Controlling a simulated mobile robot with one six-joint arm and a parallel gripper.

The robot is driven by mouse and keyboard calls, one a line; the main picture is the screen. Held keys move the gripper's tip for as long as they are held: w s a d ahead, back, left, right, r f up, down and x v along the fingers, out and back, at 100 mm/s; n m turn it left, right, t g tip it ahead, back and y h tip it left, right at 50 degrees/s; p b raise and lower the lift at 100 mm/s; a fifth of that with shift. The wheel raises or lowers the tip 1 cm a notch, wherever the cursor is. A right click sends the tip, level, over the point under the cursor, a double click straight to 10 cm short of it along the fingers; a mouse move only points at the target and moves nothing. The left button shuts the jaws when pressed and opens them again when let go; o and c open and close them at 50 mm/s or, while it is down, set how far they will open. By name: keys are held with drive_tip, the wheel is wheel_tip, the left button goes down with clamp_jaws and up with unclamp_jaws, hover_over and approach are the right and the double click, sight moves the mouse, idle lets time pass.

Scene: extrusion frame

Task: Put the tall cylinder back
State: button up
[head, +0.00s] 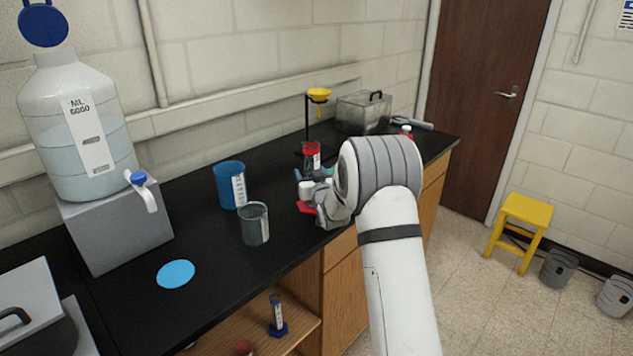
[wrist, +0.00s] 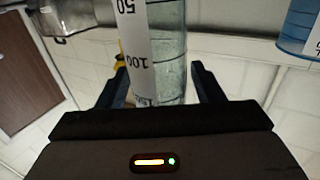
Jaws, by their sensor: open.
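The tall cylinder (wrist: 155,55) is clear glass with a white label and dark scale numbers. In the wrist view it stands between the two fingers of my gripper (wrist: 155,92), which are open, with a gap showing at its right side. Its far end is cut off by the top of the picture. In the head view my gripper (head: 318,205) is over the front edge of the black counter, and my arm hides much of it. A red piece (head: 306,208) shows beside it; I cannot tell whether this is the cylinder's base.
On the counter (head: 205,290) are a blue beaker (head: 228,187), a grey beaker (head: 254,227), a red labelled container (head: 312,150), a yellow funnel on a stand (head: 319,93) and a metal box (head: 362,112). A flat blue disc (head: 176,274) lies at the front left.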

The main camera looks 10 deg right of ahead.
drive_tip(key=s+m+g+h+b, duration=0.1)
drive_tip(key=s+g, duration=1.4)
drive_tip(key=s, duration=3.6)
drive_tip(key=shift+h+b, duration=0.4)
drive_tip(key=shift+b, duration=0.6)
drive_tip(key=shift+f, duration=0.1)
drive_tip(key=shift+c, duration=0.3)
